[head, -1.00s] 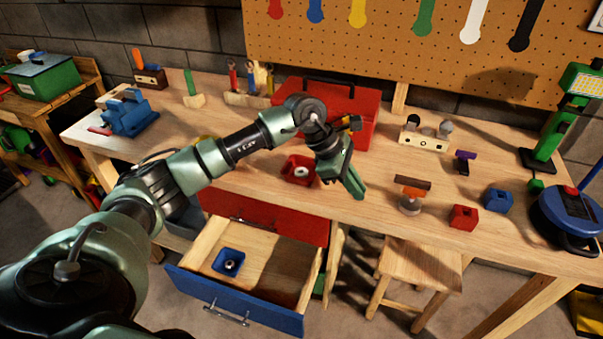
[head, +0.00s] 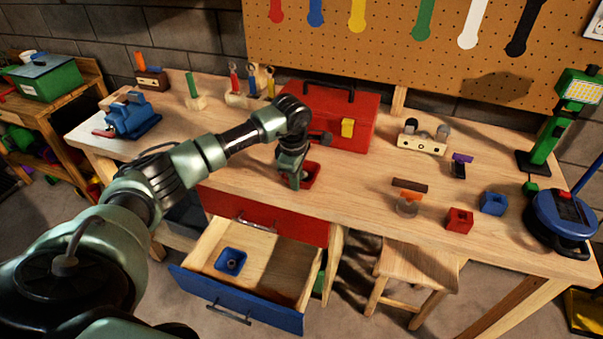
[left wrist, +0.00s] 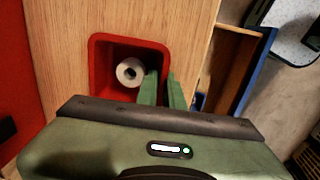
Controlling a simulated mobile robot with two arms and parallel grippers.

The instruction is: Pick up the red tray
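The red tray (head: 312,174) is a small square open bin on the workbench, in front of the red toolbox. In the left wrist view the red tray (left wrist: 104,72) holds a pale ring-shaped piece (left wrist: 130,72). My left gripper (head: 295,184) points down at the tray and hides part of it in the head view. In the left wrist view its two green fingers (left wrist: 163,80) stand a small gap apart at the tray's right wall, one inside and one outside. Whether they touch the wall is unclear. My right gripper is not in view.
The red toolbox (head: 335,108) stands just behind. A blue drawer (head: 240,304) hangs open below, holding a small blue tray (head: 230,261). A brown block (head: 410,185), a red bin (head: 459,221) and a blue bin (head: 493,204) are to the right. The bench left of the tray looks clear.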

